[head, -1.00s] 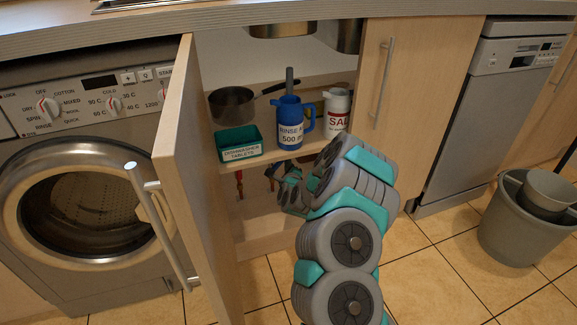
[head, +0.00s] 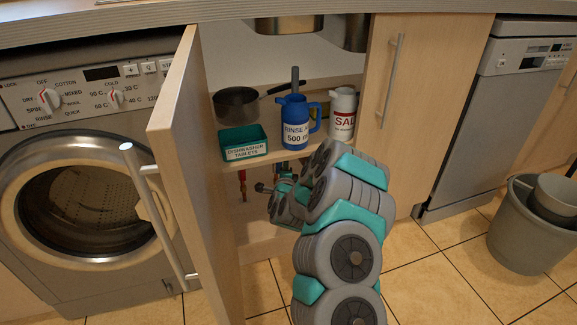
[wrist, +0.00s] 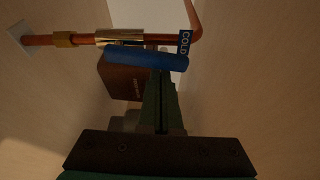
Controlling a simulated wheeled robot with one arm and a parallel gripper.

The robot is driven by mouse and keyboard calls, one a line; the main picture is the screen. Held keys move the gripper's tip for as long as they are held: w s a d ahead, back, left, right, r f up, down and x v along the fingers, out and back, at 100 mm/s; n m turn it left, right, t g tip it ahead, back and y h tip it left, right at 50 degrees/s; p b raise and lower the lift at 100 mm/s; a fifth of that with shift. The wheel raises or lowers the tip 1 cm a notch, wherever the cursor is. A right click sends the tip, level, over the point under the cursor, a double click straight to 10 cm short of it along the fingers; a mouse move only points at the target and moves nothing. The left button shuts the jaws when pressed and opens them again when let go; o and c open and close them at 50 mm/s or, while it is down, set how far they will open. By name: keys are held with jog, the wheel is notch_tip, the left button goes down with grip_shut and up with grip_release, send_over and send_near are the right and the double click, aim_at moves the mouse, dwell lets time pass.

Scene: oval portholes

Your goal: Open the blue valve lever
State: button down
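The blue valve lever (wrist: 147,59) shows in the wrist view as a blue bar lying almost level, slightly tilted, just below and roughly along the copper pipe (wrist: 80,39). A metal valve body (wrist: 120,38) sits behind it on the pipe. A blue tag reading COLD (wrist: 184,43) hangs at its right. My gripper (wrist: 161,75) has its green fingers together, with the tips at the lever's near side, right of its middle. I cannot tell whether they touch it. In the head view my arm reaches under the cupboard shelf, and the fingertips are hard to make out.
The cupboard door (head: 190,170) stands open left of my arm. The shelf holds a green tablets box (head: 243,143), a blue jug (head: 296,122), a white salt container (head: 342,115) and a pan (head: 237,104). A brown box (wrist: 120,80) stands behind the lever. A bucket (head: 525,230) stands far right.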

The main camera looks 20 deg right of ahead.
jog(key=shift+a+n, duration=0.25)
jog(key=shift+n, duration=0.25)
jog(key=shift+r, duration=0.1)
dwell(0.3)
